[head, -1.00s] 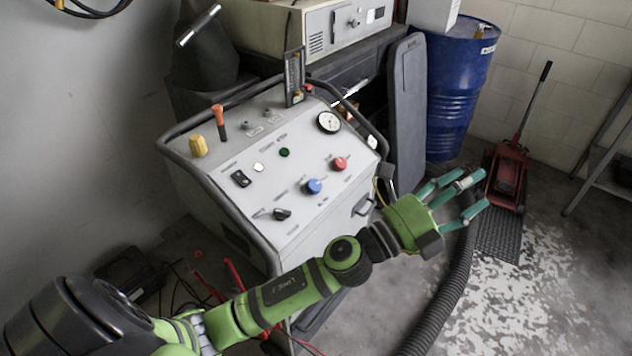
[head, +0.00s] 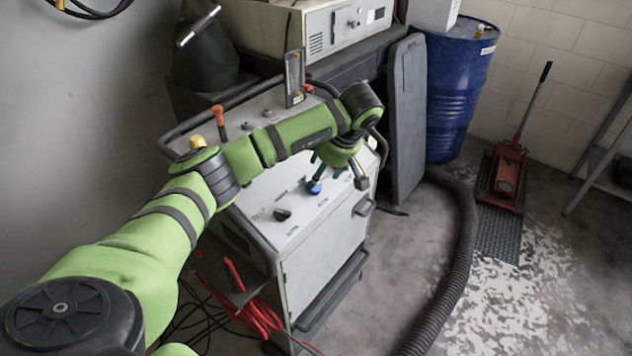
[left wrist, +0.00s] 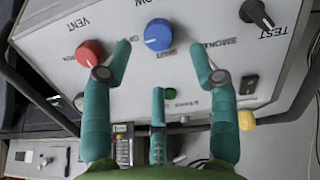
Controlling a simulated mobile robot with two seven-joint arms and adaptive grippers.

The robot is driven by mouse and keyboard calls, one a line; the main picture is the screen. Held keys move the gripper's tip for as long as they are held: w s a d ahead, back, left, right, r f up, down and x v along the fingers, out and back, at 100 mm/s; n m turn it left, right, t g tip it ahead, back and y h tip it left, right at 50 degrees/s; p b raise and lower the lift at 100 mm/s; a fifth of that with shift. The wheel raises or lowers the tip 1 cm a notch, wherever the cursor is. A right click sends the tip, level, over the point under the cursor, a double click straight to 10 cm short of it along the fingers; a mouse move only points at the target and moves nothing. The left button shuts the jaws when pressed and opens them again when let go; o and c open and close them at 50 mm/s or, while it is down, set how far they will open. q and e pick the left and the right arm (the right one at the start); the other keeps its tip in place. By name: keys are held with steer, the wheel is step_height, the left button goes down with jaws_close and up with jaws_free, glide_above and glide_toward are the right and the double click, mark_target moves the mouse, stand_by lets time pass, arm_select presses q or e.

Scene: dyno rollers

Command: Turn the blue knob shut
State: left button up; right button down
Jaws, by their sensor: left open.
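The blue knob (head: 314,187) sits on the light grey top panel of the machine. It also shows in the left wrist view (left wrist: 158,35), round with a white pointer line. My left gripper (head: 330,168) hangs over the panel, with the arm reaching across from the left. In the left wrist view, the gripper's teal fingers (left wrist: 160,62) are spread apart, one on each side of the blue knob and short of it, and a third finger is below. No finger visibly touches the knob. My right gripper is not in view.
A red knob (left wrist: 90,53) is close to one finger in the left wrist view. A black test knob (left wrist: 257,14) is at the upper right. A black tube rail (head: 250,238) edges the panel. A blue drum (head: 458,90) and a red jack (head: 503,175) stand at right.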

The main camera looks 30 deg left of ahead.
arm_select(q)
steer(key=shift+p+x, duration=0.55)
steer(key=shift+x, duration=2.55)
steer(key=shift+c, duration=0.4)
steer(key=c, duration=1.1)
